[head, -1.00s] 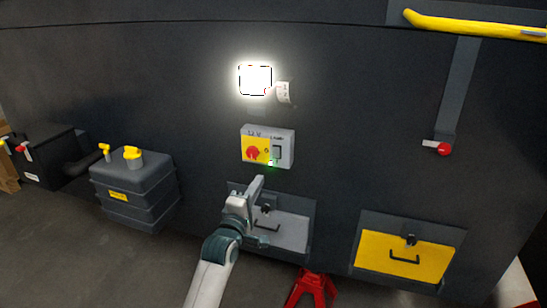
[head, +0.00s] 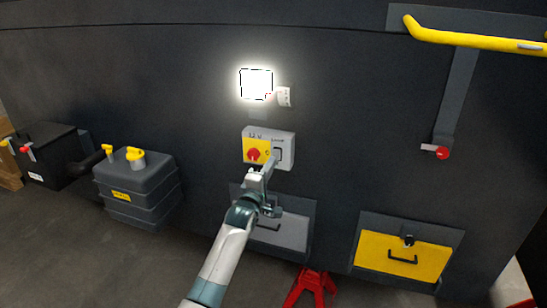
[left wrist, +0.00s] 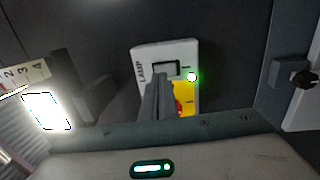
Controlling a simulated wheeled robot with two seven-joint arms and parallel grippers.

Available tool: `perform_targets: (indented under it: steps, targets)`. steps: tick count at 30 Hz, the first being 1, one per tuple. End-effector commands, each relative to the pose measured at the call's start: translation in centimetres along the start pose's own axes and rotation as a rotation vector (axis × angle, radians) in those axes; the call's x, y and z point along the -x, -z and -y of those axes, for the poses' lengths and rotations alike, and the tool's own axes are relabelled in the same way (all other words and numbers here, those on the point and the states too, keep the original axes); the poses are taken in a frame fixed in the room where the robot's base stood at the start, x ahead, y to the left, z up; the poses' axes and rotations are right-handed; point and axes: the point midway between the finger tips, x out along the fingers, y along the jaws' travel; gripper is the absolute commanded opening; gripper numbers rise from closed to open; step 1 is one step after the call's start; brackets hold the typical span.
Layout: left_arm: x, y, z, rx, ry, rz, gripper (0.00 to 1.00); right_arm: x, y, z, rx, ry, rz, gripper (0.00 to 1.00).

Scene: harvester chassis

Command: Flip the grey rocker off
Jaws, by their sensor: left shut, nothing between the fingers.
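The grey rocker (head: 278,153) sits on the right part of a small switch panel (head: 287,137) on the dark wall, labelled LAMP in the left wrist view. Beside it is a red rotary knob (head: 253,155) on a yellow field. My left gripper (head: 270,163) is shut and empty, its tips at the lower edge of the rocker. In the left wrist view the fingers (left wrist: 158,85) reach up to the rocker (left wrist: 165,67) and cover part of the panel. I cannot tell whether they touch it. A small indicator (left wrist: 192,77) glows on the panel. The lamp (head: 256,84) above is lit.
A numbered dial (head: 284,96) is beside the lamp. A grey drawer (head: 290,234) lies below the panel, a yellow drawer (head: 390,255) to its right. A grey tank (head: 140,185) stands left. A yellow handrail (head: 470,38) and red-knobbed lever (head: 440,152) are at right.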

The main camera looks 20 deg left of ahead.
Motion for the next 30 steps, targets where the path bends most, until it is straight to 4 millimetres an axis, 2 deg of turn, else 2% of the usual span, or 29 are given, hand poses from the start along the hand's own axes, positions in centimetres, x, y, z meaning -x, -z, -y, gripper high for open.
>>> perform_targets:
  steps: [3,9,25,30]
  targets:
    - [-1.4,0.0,-0.2,-0.001,0.001,0.0,0.0,0.7,0.1,0.0,0.0,0.0,0.0,0.31]
    - [-2.8,0.0,-0.1,0.0,0.0,0.0,0.0,1.1,0.1,0.0,0.0,0.0,0.0,0.31]
    - [-3.3,0.0,0.0,0.0,0.001,0.0,0.0,1.3,0.1,0.0,0.0,0.0,0.0,0.31]
    - [-3.7,0.0,-0.5,0.002,0.028,-0.001,0.0,2.3,0.2,0.0,0.001,0.0,0.0,0.31]
